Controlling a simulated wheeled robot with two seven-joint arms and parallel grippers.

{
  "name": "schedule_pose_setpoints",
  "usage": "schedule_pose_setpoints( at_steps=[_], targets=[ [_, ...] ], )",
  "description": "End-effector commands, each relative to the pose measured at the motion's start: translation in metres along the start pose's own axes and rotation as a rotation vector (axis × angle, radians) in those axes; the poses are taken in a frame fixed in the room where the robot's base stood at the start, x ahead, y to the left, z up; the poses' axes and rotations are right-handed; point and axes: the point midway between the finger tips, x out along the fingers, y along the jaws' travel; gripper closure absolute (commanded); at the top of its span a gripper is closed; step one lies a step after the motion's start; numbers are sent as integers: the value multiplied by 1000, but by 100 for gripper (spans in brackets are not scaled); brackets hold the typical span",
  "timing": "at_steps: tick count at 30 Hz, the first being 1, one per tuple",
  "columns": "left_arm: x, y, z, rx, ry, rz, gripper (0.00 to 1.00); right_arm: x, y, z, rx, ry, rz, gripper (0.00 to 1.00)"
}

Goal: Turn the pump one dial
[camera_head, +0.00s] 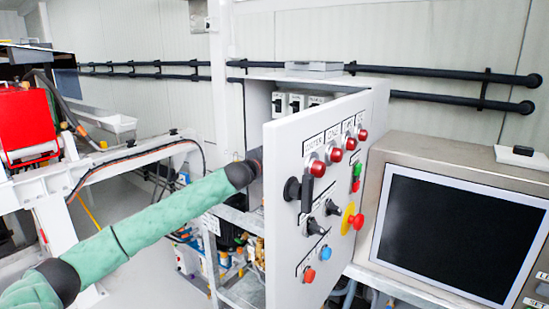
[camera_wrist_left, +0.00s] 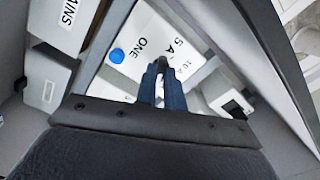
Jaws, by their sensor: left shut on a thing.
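My left arm enters the open control cabinet in the head view, and the door hides its gripper there. In the left wrist view my left gripper (camera_wrist_left: 161,68) has its two blue fingers close together. They are shut on a small dark piece, which I take as the pump one dial (camera_wrist_left: 160,58), on a white face marked "ONE" and "5 A" with a blue dot. The fingers hide most of the dial, so its angle cannot be told. Small white switch boxes (camera_head: 296,102) show in the cabinet in the head view. My right gripper is not in view.
The cabinet door (camera_head: 285,235) stands open beside my left arm, with red lamps, black knobs and a yellow-red stop button (camera_head: 352,219). A dark screen (camera_head: 455,235) stands at right. A white frame (camera_head: 110,160) and red machine (camera_head: 27,122) are at left.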

Motion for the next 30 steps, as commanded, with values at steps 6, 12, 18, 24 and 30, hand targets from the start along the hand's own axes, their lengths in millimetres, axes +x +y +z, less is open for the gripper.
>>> schedule_pose_setpoints(
  at_steps=[6, 12, 18, 24, 30],
  targets=[
    [0, 3, 1, 117, -2, 3, 100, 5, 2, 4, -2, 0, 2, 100],
    [0, 4, 1, 175, -2, 3, 100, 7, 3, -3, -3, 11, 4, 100],
    [0, 4, 1, 196, -2, 3, 100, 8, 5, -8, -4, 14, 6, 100],
    [0, 4, 1, 197, -1, 3, 100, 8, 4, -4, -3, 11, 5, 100],
    [0, 4, 1, 196, -1, 3, 78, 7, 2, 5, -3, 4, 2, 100]
  ],
)
